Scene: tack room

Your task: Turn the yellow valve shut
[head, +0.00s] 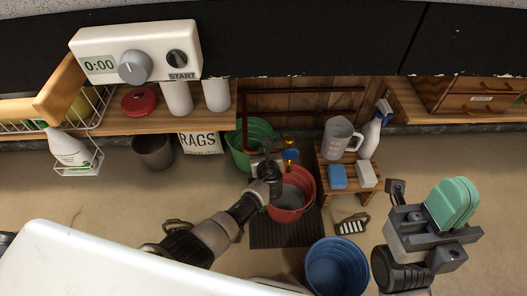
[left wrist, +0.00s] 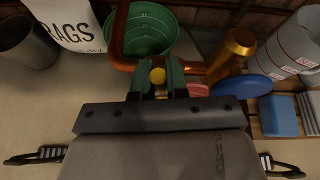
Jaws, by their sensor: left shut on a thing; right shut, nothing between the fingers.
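The yellow valve (left wrist: 158,76) shows as a small round yellow piece between the two green fingers of my left gripper (left wrist: 159,84) in the left wrist view. The fingers are shut on it, one on each side. A copper pipe (left wrist: 120,35) runs beside it. In the head view my left gripper (head: 268,164) reaches over the red bucket (head: 298,204) and hides the valve. My right gripper (head: 453,202) is shut and empty at the right, well away from the valve; its green fingers are together.
A blue valve handle (left wrist: 250,88) sits just right of the left gripper. A green bucket (head: 240,158) stands behind, a blue bucket (head: 337,268) in front. A wooden stool (head: 343,180) holds a jug (head: 338,137), a blue block and a pale block. Open floor lies at left.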

